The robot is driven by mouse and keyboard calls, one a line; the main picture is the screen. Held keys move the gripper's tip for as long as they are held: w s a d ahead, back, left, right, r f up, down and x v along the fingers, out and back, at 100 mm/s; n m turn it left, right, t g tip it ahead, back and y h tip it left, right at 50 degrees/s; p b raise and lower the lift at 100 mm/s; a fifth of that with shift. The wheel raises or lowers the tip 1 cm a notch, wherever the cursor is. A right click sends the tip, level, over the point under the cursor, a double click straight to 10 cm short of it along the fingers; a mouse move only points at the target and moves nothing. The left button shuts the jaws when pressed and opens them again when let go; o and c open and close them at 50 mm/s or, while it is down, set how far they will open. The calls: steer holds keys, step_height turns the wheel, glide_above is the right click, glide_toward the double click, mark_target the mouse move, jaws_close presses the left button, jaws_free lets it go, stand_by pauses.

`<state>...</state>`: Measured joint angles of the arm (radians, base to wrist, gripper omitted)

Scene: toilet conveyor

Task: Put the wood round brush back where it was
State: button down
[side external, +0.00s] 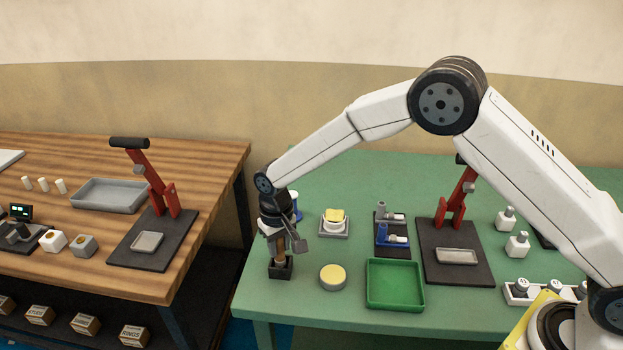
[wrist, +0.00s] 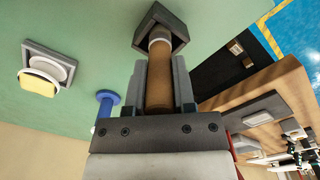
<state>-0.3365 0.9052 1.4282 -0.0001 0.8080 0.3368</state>
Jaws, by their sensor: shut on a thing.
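The wood round brush (wrist: 158,82) is upright between the two fingers of my gripper (wrist: 160,68), which is shut on its brown wooden body. A pale band shows near the brush's lower end. That end is at the opening of a small dark square holder (wrist: 178,42) on the green table; its tip is hidden, so I cannot tell how deep it sits. In the side external view my gripper (side external: 281,236) points down over the holder (side external: 281,270) at the table's left front, with a little of the brush (side external: 282,245) showing between them.
A blue spool-like piece (side external: 297,205) stands close behind my gripper. To the right are a white-and-yellow piece on a grey base (side external: 335,230), a yellow round pad (side external: 333,278) and a green tray (side external: 396,302). A wooden bench (side external: 90,270) stands left across a gap.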

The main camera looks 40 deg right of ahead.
steer(key=shift+f, duration=0.25)
steer(key=shift+c, duration=2.2)
jaws_free()
steer(key=shift+r, duration=0.1)
step_height(320, 180, up, 12)
steer(key=shift+r, duration=0.1)
steer(key=s+d+f+t, duration=0.1)
steer(key=s+d, duration=0.8)
steer(key=s, duration=0.2)
steer(key=s+d+f+t, duration=0.1)
steer(key=s+d, duration=0.7)
steer(key=s, duration=0.3)
steer(key=shift+s+d+f+t, duration=0.2)
steer(key=shift+d+f+t, duration=0.1)
steer(key=shift+d, duration=0.05)
